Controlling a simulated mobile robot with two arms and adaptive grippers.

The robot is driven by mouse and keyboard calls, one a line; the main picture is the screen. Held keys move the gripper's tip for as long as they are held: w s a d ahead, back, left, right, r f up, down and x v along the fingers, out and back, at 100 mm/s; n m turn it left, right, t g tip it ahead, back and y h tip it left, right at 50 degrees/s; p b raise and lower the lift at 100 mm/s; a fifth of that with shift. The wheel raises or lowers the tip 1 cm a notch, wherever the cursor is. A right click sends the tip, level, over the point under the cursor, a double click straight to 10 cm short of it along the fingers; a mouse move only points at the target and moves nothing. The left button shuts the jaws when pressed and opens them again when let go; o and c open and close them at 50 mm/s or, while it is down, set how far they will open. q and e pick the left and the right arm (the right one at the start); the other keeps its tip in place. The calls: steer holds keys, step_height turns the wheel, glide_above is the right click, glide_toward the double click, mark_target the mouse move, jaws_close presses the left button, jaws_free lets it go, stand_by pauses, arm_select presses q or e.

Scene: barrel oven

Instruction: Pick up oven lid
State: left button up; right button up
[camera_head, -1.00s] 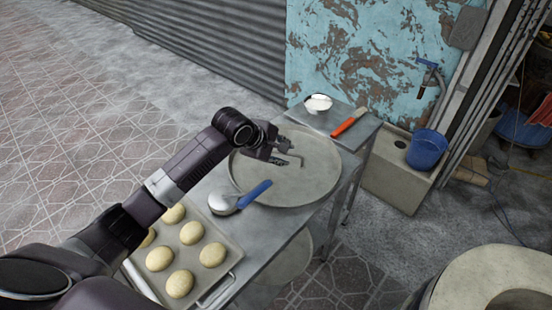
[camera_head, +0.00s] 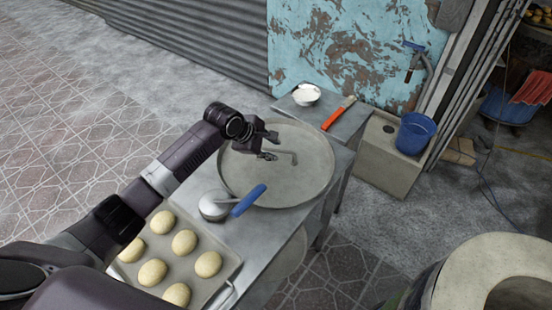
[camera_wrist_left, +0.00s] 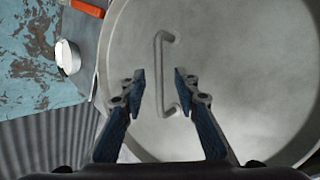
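The oven lid (camera_head: 305,180) is a large round grey disc lying flat on the metal table. A bent metal bar handle (camera_head: 292,154) stands on it. My left gripper (camera_head: 268,146) is over the lid at the handle. In the left wrist view, the gripper (camera_wrist_left: 160,82) is open, with one blue-padded finger on each side of the handle (camera_wrist_left: 159,62). A gap shows between the handle and each finger. How high the fingertips are above the lid (camera_wrist_left: 240,60) is hard to tell. My right gripper is not in view.
A ladle with a blue handle (camera_head: 249,200) lies against the lid's near edge. A tray (camera_head: 228,258) of dough balls is at the table's near end. A white bowl (camera_head: 306,95) and an orange-handled tool (camera_head: 338,113) sit beyond the lid. The barrel oven (camera_head: 470,268) stands at lower right.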

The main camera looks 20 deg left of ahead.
mark_target(276, 150)
arm_select(q)
steer(key=x, duration=0.2)
steer(key=shift+w+a+f, duration=0.15)
steer(key=shift+w+f, duration=0.25)
steer(key=shift+f, duration=0.2)
steer(key=shift+c, duration=0.6)
jaws_close()
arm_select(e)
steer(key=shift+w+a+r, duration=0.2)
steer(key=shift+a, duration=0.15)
arm_select(q)
steer(key=shift+w, duration=0.15)
